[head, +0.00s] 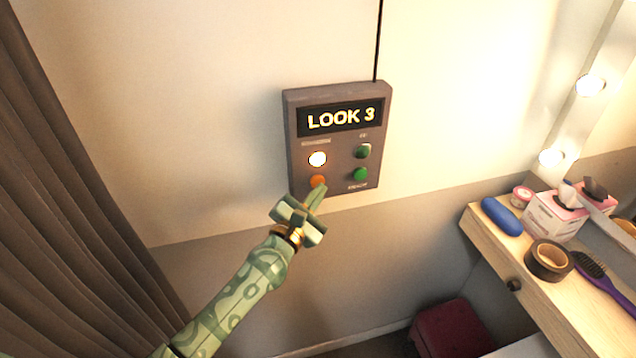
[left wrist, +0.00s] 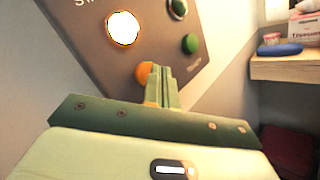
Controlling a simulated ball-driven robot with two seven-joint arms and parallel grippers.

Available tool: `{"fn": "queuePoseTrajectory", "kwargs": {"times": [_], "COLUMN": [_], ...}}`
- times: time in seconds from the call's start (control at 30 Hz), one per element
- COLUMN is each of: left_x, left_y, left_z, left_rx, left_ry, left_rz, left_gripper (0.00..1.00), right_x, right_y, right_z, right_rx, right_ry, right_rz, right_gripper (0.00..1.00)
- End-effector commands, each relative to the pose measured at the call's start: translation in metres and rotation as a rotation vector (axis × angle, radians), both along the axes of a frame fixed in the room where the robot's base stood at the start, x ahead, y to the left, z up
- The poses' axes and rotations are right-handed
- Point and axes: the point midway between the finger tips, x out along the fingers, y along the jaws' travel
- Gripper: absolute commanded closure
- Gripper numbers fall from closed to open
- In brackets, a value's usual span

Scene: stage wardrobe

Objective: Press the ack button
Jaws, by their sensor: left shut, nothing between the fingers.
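A grey wall panel (head: 337,140) has a display reading "LOOK 3" and several round buttons. A white lit button (head: 317,159) is upper left, with an orange button (head: 317,181) below it. A dark green button (head: 363,151) is upper right, with a brighter green button (head: 360,174) below it. The small labels are too blurred to tell which is ack. My left gripper (head: 320,189) is shut and empty, its fingertips at the orange button. In the left wrist view the fingertips (left wrist: 159,70) partly cover the orange button (left wrist: 143,72); I cannot tell whether they touch. My right gripper is not in view.
A brown curtain (head: 70,200) hangs at the left. At the right, a wooden dressing table (head: 535,285) holds a blue case (head: 501,215), a tissue box (head: 553,218), a tape roll (head: 548,260) and a brush (head: 600,280). A dark red stool (head: 450,328) stands below.

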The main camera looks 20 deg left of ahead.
Motion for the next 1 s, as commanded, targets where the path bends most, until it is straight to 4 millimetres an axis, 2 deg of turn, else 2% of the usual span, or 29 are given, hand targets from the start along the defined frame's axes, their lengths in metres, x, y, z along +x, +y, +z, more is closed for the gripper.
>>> {"fn": "queuePoseTrajectory", "kwargs": {"times": [1.0], "left_x": [0.0069], "left_y": [0.0044], "left_z": [-0.0004], "left_rx": [0.001], "left_ry": [0.0], "left_rz": [-0.001], "left_gripper": [1.0], "right_x": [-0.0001], "right_y": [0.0], "right_z": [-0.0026], "right_rx": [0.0], "right_ry": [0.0], "right_rz": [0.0], "right_gripper": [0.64]}}
